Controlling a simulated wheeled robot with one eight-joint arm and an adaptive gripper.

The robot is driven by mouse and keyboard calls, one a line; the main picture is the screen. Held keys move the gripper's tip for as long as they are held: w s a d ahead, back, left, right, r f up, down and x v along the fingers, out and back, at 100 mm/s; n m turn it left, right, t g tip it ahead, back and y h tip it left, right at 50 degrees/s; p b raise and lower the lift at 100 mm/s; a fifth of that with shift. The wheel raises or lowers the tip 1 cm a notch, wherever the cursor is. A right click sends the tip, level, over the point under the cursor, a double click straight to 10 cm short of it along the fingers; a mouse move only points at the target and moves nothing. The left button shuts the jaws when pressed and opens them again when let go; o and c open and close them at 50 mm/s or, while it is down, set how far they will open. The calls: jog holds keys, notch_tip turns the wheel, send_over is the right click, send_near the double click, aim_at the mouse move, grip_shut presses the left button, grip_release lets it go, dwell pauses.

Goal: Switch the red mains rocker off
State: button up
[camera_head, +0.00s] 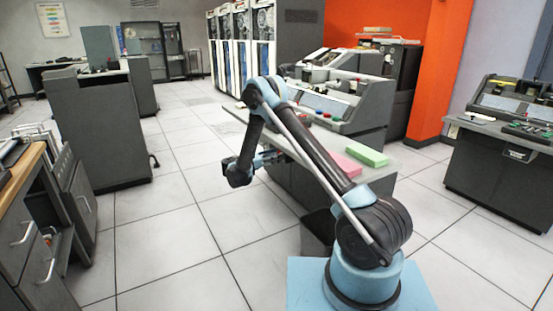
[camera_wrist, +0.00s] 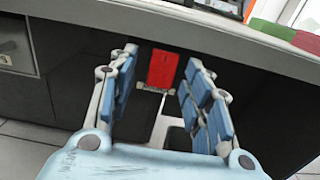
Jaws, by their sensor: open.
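The red mains rocker (camera_wrist: 162,68) shows in the wrist view on the dark front panel below the pale worktop edge. A small plate with lettering (camera_wrist: 153,89) sits just under it; I cannot read it. My gripper (camera_wrist: 160,75) is open and empty, its two blue-padded fingers on either side of the rocker in the picture. I cannot tell whether the fingers touch the panel or which way the rocker is tipped.
The grey card machine (camera_head: 345,103) stands above the desk. A pink block (camera_head: 345,165) and a green block (camera_head: 365,155) lie on its worktop (camera_head: 383,172). A grey cabinet (camera_head: 98,130) stands at left and another console (camera_head: 500,170) at right. The tiled floor between is clear.

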jog(key=shift+w+d, duration=0.1)
jog(key=shift+d, duration=0.05)
jog(key=c, duration=1.1)
jog(key=shift+o, duration=0.2)
jog(key=shift+w+f+t+h, duration=0.1)
jog(key=shift+f+t+h, duration=0.05)
jog(key=shift+t+h, duration=0.3)
jog(key=o, duration=1.1)
jog(key=shift+c, duration=0.2)
